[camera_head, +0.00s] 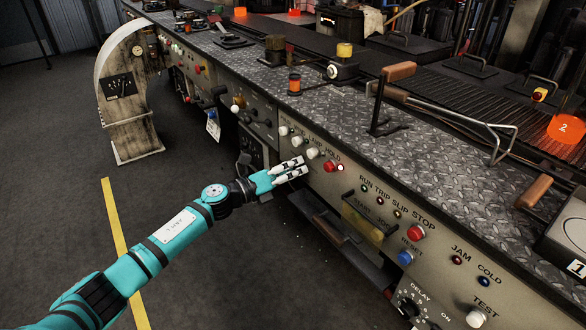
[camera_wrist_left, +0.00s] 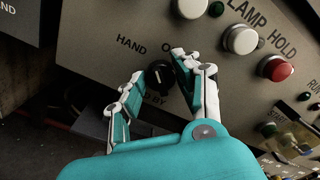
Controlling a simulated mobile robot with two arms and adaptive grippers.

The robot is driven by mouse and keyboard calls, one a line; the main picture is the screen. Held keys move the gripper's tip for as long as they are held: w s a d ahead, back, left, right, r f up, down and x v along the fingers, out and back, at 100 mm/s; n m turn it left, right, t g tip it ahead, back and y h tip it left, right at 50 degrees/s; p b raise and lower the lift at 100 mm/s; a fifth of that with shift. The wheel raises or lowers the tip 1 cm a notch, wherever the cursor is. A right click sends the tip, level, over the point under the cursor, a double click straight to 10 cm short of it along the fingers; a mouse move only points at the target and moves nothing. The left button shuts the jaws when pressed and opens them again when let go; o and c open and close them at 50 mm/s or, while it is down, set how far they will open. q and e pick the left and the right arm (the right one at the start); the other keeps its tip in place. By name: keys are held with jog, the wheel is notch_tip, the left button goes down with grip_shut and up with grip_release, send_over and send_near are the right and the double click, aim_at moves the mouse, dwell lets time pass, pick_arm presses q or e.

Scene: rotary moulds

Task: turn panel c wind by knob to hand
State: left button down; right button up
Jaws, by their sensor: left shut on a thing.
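The black rotary knob (camera_wrist_left: 158,76) sits on the grey panel (camera_wrist_left: 90,60) in the left wrist view. The label HAND is at its upper left, a label starting with O at its upper right, and one ending in BY below it. A pale mark shows on the knob, but I cannot tell exactly which label it points at. My left gripper (camera_wrist_left: 159,66) has a finger on each side of the knob and is shut on it. In the head view my left gripper (camera_head: 303,167) is at the panel face and hides the knob. My right gripper is not in view.
A red button (camera_head: 330,167) and several white buttons are close to the gripper, with more buttons and lamps to the right. A lever with a wooden handle (camera_head: 400,71) stands on the tread-plate top above. A grey arched stand (camera_head: 128,100) is at left. The floor (camera_head: 190,180) between is clear.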

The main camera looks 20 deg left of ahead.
pick_arm(q)
jog(key=shift+r, duration=0.1)
jog(key=c, duration=0.9)
grip_release()
jog(key=shift+c, duration=0.2)
jog(key=v, duration=1.2)
